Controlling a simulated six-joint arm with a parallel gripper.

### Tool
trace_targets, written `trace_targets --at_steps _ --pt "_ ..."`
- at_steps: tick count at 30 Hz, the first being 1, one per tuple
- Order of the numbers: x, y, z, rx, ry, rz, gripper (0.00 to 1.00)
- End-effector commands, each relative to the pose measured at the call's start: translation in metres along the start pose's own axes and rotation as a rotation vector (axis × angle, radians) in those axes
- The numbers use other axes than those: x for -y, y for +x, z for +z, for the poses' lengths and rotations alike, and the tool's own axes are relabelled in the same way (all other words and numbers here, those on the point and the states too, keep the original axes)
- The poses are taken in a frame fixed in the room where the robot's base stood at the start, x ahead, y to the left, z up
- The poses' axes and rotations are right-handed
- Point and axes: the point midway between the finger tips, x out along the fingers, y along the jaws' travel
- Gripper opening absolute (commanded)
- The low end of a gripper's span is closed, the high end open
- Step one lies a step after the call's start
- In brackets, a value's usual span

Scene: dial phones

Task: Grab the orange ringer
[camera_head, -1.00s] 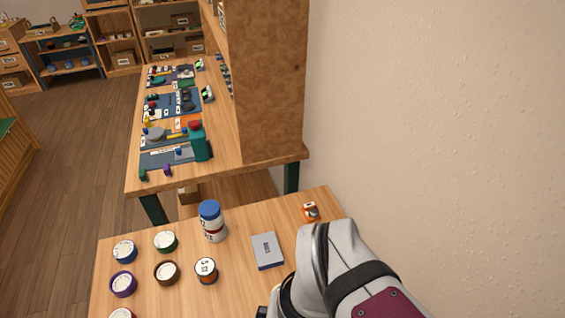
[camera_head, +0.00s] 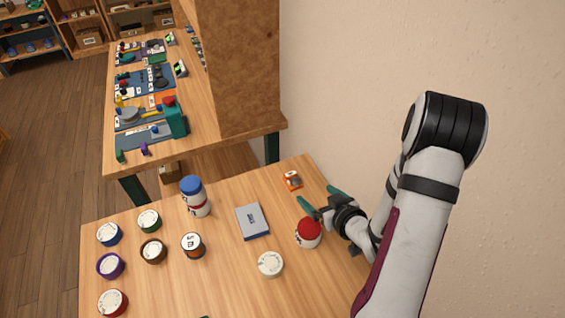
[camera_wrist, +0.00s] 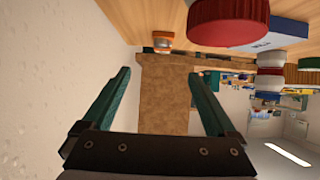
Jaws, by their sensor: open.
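The orange ringer (camera_head: 292,180), a small orange box-like piece with a grey part on it, sits near the far right edge of the near table. It also shows in the wrist view (camera_wrist: 162,42), beyond the fingertips and between their lines. My gripper (camera_head: 317,196) is just to the right of and nearer than the ringer, with its two teal fingers spread and pointing towards the far edge. In the wrist view my gripper (camera_wrist: 160,75) is open, with nothing between the fingers. The ringer is apart from both fingers.
A red-capped jar (camera_head: 308,232) stands close beside my gripper. A grey-blue box (camera_head: 252,221) lies left of it. A blue-capped bottle (camera_head: 195,196) and several round tins are further left. The wall (camera_head: 350,100) is close on the right.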

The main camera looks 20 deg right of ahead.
Motion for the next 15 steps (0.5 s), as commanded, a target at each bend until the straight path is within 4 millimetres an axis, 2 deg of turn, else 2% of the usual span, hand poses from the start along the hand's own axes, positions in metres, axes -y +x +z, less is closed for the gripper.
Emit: trace_targets --at_steps 2,9,15 --pt "0.002 0.012 0.0 -0.009 -0.004 -0.008 0.92" --pt "0.003 0.08 -0.001 -0.009 -0.006 -0.008 0.92" --pt "0.003 0.109 -0.001 -0.009 -0.006 -0.006 0.92"
